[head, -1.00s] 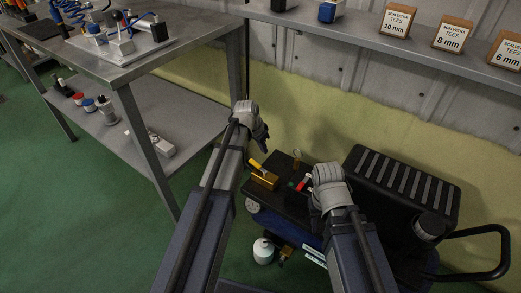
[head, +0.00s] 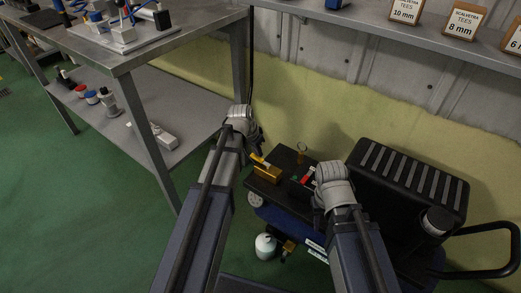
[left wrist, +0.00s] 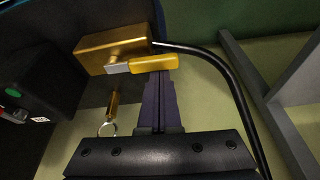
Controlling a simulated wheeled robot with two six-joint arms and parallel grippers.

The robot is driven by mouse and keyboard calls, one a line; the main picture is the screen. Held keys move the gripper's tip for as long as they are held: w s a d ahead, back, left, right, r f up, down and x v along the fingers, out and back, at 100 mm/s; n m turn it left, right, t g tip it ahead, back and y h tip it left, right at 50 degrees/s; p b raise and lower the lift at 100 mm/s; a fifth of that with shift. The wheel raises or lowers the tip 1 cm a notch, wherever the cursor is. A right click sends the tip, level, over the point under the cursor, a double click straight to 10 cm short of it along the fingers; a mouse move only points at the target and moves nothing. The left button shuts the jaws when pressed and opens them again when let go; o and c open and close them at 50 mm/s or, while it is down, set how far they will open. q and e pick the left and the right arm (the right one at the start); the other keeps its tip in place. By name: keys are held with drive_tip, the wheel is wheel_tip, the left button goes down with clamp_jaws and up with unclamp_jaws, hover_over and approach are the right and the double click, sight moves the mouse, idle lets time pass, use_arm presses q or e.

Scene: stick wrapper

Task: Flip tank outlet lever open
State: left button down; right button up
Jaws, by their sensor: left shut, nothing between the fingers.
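The yellow outlet lever (head: 258,159) sits on a brass valve block (head: 268,174) at the left end of the black compressor top. In the left wrist view the lever (left wrist: 155,63) lies sideways, pointing right from the block (left wrist: 110,48). My left gripper (head: 261,149) is shut and empty, right by the lever. In the left wrist view its fingertips (left wrist: 159,76) meet the lever's lower edge; I cannot tell if they touch. My right gripper's wrist (head: 332,186) is above the compressor's middle; its fingers are hidden. The blue tank (head: 285,226) is below.
A brass fitting with a pull ring (head: 301,150) stands behind the block, also in the left wrist view (left wrist: 107,128). A red switch (head: 308,174) is near my right gripper. A black hose (left wrist: 232,85) curves beside the lever. A metal workbench (head: 150,50) stands left.

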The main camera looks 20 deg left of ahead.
use_arm(q)
drive_tip(key=shift+s+a, duration=0.2)
drive_tip(key=shift+s, duration=0.2)
drive_tip(key=shift+w+d, duration=0.1)
drive_tip(key=shift+w+d, duration=0.4)
drive_tip(key=shift+w, duration=0.15)
